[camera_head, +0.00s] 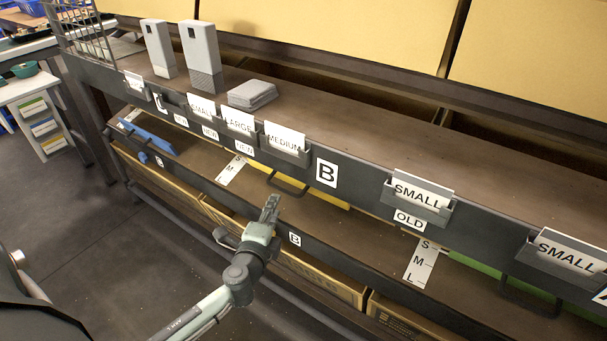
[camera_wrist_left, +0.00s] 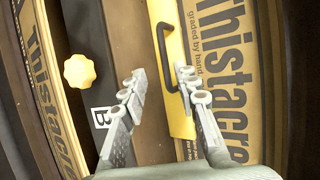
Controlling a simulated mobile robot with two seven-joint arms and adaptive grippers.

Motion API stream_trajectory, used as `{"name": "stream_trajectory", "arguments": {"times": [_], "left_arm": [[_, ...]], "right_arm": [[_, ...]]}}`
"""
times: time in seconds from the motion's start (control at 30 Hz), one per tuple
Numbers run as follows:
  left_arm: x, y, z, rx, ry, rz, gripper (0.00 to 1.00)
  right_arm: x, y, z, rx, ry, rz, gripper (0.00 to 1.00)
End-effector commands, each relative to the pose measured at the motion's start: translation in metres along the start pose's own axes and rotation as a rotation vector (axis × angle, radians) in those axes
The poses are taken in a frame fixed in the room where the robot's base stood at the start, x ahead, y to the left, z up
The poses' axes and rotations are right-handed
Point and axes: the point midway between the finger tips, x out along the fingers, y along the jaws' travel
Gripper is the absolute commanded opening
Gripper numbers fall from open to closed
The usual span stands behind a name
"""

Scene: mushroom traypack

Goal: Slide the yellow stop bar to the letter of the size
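The yellow stop bar (camera_head: 333,201) lies on the shelf below the large B sign, with a black handle (camera_head: 288,186) in front of it. In the left wrist view the yellow bar (camera_wrist_left: 178,85) shows with its black handle (camera_wrist_left: 163,58). A yellow knob (camera_wrist_left: 78,71) sits on the shelf's front rail. A white letter strip (camera_head: 231,169) beside the bar's left part shows S and M. My left gripper (camera_head: 271,203) is open and empty in front of the B shelf. In its wrist view, the fingers (camera_wrist_left: 161,75) are apart. My right gripper is out of view.
SMALL (camera_head: 201,105), LARGE (camera_head: 238,120) and MEDIUM (camera_head: 284,138) cards stand in holders on the upper rail. A blue bar (camera_head: 147,136) lies left and a green bar (camera_head: 488,268) right. Cardboard boxes (camera_head: 318,277) stand below. The floor at left is clear.

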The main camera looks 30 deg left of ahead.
Motion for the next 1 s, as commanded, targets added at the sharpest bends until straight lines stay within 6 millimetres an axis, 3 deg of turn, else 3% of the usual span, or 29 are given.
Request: {"name": "stream_trajectory", "arguments": {"times": [0.17, 0.6, 1.0], "left_arm": [[0.006, -0.002, -0.003, 0.03, 0.015, -0.015, 0.3], [0.07, -0.003, -0.004, 0.028, 0.013, -0.015, 0.3], [0.079, -0.003, -0.004, 0.027, 0.013, -0.013, 0.3]], "right_arm": [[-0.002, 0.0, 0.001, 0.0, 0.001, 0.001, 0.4], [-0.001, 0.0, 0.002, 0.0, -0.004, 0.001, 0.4], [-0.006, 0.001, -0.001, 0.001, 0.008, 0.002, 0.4]]}}
